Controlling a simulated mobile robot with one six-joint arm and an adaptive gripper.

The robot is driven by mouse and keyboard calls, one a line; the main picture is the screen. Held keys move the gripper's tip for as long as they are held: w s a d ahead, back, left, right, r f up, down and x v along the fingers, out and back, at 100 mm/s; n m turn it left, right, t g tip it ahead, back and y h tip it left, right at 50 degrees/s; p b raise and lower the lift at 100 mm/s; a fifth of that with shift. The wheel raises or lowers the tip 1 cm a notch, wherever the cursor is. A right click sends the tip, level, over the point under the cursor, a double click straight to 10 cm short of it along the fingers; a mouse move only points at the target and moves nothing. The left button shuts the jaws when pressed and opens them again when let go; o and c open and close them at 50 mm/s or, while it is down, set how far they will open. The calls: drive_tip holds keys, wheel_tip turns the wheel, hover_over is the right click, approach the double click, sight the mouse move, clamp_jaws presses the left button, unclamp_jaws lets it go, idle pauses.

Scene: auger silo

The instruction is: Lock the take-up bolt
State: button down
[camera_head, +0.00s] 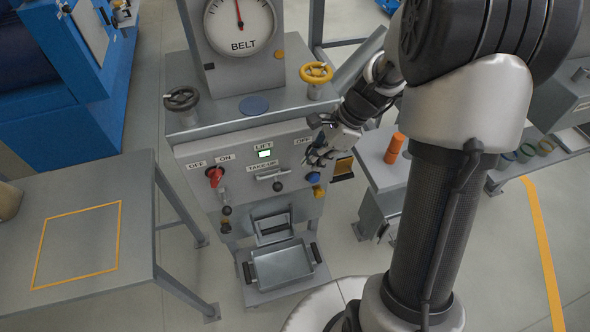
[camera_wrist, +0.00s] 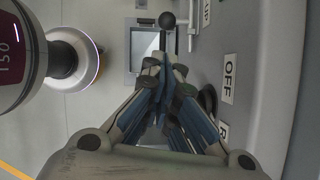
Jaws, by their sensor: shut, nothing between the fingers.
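The take-up bolt (camera_head: 270,175) is a small silvery horizontal bar on the front of the grey control panel, just under the TAKE-UP label (camera_head: 262,165). Its black ball knob (camera_head: 278,186) hangs just below the bar. In the wrist view the black ball knob (camera_wrist: 167,20) stands out from the panel, beyond my fingertips. My gripper (camera_head: 318,155) is in front of the panel's right part, to the right of the bolt and apart from the knob. In the wrist view my gripper (camera_wrist: 162,62) has its fingertips together and empty. My fingers cover part of the panel's right side.
A red switch (camera_head: 215,176) sits left on the panel; a blue button (camera_head: 313,177) is close to my gripper. A black handwheel (camera_head: 182,98) and yellow handwheel (camera_head: 316,72) stand on top. A grey tray (camera_head: 281,266) lies below. An orange cylinder (camera_head: 395,148) stands right.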

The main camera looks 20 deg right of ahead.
sight(277, 182)
drive_tip(key=shift+w+f, duration=0.1)
drive_tip(key=shift+f, duration=0.05)
drive_tip(key=b+x, duration=0.4)
drive_tip(key=x, duration=0.5)
drive_tip(key=shift+a+f, duration=0.2)
drive_tip(key=shift+f, duration=0.2)
drive_tip(key=shift+a, duration=0.1)
drive_tip(key=a, duration=0.3)
drive_tip(key=shift+a, duration=0.2)
drive_tip(key=shift+r+p, duration=0.1)
drive_tip(key=shift+p, duration=0.25)
